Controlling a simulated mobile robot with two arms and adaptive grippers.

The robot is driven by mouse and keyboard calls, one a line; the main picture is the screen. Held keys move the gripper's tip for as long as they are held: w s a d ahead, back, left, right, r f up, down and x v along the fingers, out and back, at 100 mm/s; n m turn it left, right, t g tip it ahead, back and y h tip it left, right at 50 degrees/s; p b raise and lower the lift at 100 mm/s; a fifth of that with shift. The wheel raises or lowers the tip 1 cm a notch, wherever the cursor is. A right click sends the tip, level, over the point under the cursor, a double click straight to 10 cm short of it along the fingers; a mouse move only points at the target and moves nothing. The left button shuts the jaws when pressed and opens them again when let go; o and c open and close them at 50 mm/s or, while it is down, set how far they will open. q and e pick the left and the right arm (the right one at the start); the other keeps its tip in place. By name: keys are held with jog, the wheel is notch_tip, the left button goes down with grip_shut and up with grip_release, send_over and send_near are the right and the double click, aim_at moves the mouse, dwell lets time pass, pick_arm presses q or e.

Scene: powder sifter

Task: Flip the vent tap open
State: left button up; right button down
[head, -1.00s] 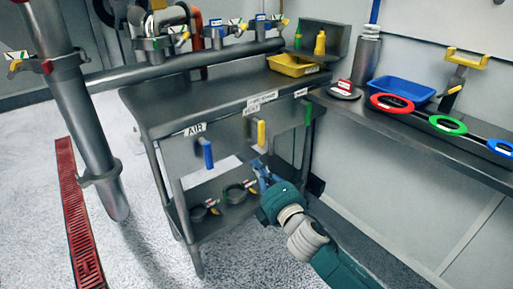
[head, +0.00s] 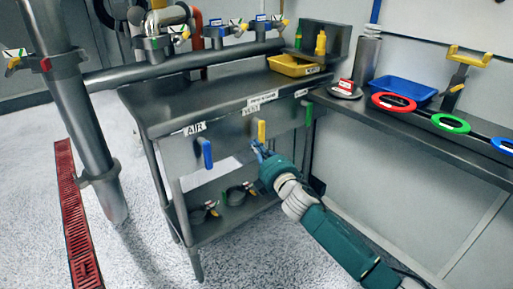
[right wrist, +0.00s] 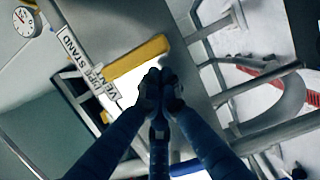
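The vent tap has a yellow handle (head: 261,131) that hangs down from the front of the steel bench, below a white label. In the right wrist view the yellow handle (right wrist: 136,68) lies slanted just beyond the fingertips, beside the VENT label. My right gripper (head: 258,150) is just below the lower part of the handle. In the right wrist view my right gripper (right wrist: 160,86) has its dark fingertips together, close to the handle's edge; I cannot tell whether they touch it. Nothing is seen held between them. My left gripper is not in view.
A blue handle (head: 206,153) hangs to the left under the AIR label, and a green handle (head: 308,112) to the right. Clamps (head: 236,195) lie on the lower shelf. A side counter (head: 420,135) holds a blue tray (head: 402,91) and coloured rings.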

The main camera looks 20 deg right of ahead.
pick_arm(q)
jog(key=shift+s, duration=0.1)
pick_arm(e)
jog(key=shift+f, duration=0.1)
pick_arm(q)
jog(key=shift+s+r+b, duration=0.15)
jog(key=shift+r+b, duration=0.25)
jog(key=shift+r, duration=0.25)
pick_arm(e)
jog(key=shift+d+f+n, duration=0.1)
jog(key=shift+d+n, duration=0.15)
jog(key=shift+n, duration=0.15)
